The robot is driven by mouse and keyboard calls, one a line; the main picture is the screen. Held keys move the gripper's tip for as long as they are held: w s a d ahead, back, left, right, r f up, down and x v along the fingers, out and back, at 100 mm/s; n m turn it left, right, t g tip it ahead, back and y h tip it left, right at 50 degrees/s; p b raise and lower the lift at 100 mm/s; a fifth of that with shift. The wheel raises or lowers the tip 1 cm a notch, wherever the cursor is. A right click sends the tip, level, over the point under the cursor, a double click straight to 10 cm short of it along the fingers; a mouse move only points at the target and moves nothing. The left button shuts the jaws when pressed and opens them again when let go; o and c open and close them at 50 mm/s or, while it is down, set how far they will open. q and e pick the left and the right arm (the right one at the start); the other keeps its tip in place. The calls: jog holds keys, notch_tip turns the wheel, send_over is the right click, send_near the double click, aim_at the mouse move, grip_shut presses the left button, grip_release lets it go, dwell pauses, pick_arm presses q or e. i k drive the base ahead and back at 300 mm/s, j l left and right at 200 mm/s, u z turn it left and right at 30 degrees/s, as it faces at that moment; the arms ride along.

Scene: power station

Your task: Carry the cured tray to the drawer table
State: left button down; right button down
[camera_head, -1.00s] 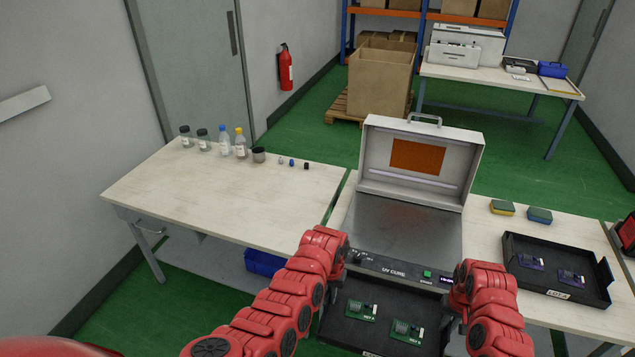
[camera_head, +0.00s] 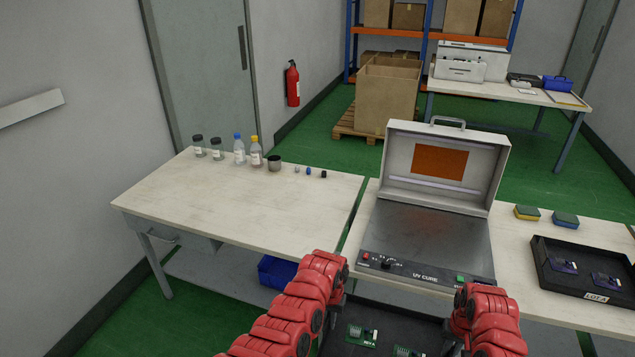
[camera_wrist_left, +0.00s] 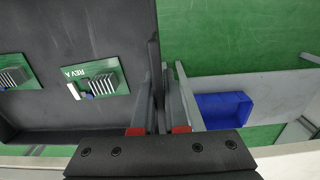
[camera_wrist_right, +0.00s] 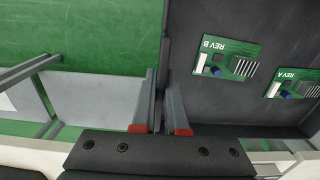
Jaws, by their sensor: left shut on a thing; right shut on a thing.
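The cured tray is a black tray (camera_head: 385,336) with green circuit boards, low at the front of the head view. My left gripper (camera_head: 335,312) is shut on its left wall; the left wrist view shows the tray floor (camera_wrist_left: 110,40) and the fingers (camera_wrist_left: 163,112) pinching the wall. My right gripper is shut on the opposite wall; the right wrist view shows its fingers (camera_wrist_right: 160,112) on the wall and the tray floor (camera_wrist_right: 225,100). The tray hangs in front of the UV cure box. The drawer table (camera_head: 235,195) stands at left.
The open UV cure box (camera_head: 430,240) stands on the right bench. A second black tray (camera_head: 590,290) and sponges (camera_head: 540,215) lie right of it. Bottles (camera_head: 240,152) and small items line the drawer table's back edge; its front is clear. A blue bin (camera_head: 277,271) is below.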

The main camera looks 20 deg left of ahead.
aim_at(280, 213)
jog(key=j, duration=1)
jog(key=k+j, duration=0.1)
jog(key=j, duration=0.9)
